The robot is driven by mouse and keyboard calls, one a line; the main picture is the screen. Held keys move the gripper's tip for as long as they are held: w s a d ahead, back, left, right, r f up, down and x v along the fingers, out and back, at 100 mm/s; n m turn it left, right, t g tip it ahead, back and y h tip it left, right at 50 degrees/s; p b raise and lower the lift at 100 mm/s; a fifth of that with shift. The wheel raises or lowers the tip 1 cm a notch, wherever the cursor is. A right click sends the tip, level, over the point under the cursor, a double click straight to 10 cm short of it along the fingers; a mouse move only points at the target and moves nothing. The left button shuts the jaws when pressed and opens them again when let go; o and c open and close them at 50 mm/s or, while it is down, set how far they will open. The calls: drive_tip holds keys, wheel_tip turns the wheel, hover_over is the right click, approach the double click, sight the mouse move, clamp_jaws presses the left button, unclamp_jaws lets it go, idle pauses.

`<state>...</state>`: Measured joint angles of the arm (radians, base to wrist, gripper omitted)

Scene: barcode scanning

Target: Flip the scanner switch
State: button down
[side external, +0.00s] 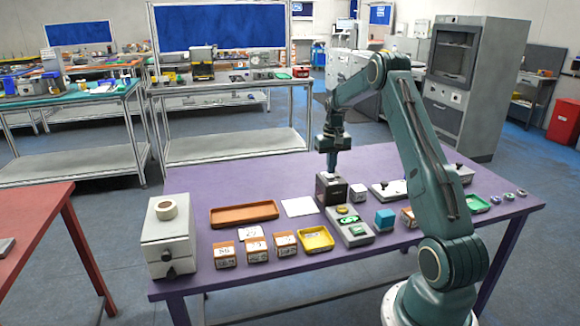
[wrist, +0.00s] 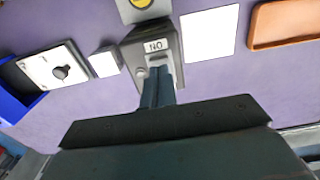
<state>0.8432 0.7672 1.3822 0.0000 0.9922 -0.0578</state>
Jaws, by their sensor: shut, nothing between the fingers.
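A dark grey box (side external: 331,189) stands on the purple table, under my gripper (side external: 332,170) in the side view. In the wrist view the box (wrist: 137,52) has a pale label (wrist: 156,46) with dark letters that look like ON upside down. A light grey recessed part (wrist: 176,68), perhaps the switch, shows beside my gripper (wrist: 157,75). My gripper is shut and empty, pointing down with its fingertips at the top of the box. I cannot tell whether they touch the switch, or which way it is set.
A grey device with a yellow button (side external: 350,226) stands in front of the box. A white sheet (side external: 298,206) and an orange tray (side external: 245,213) lie to its left. A white panel with a black knob (side external: 388,189) lies to its right. The table's back left is clear.

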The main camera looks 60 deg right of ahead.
sight(331, 177)
drive_tip(key=shift+f, duration=0.8)
idle(0.7)
drive_tip(key=shift+r, duration=3.55)
